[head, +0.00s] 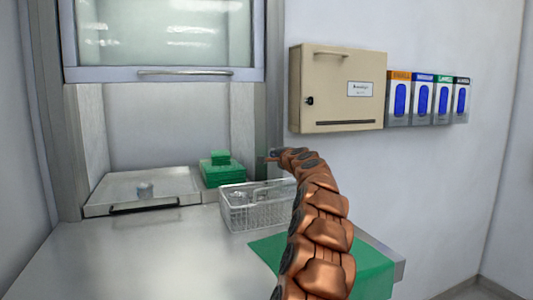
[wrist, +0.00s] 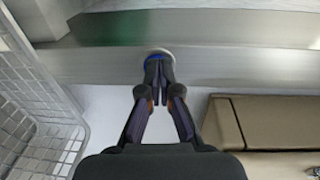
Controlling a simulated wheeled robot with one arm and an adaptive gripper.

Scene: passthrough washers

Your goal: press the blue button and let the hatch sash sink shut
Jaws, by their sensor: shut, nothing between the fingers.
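The blue button (wrist: 154,54) has a pale rim and sits on the metal frame post (wrist: 230,62) in the wrist view. My gripper (wrist: 159,66) is shut and empty, its fingertips right at the button and covering part of it. I cannot tell whether they touch it. In the head view my gripper (head: 268,156) is small beside the right post, and I cannot make out the button there.
A wire basket (head: 255,212) stands on the counter beside my arm, with a green mat (head: 375,268) to its right. Green boxes (head: 222,172) and a metal tray (head: 110,190) are at the hatch opening. A beige wall cabinet (head: 335,85) and glove dispensers (head: 425,112) hang right.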

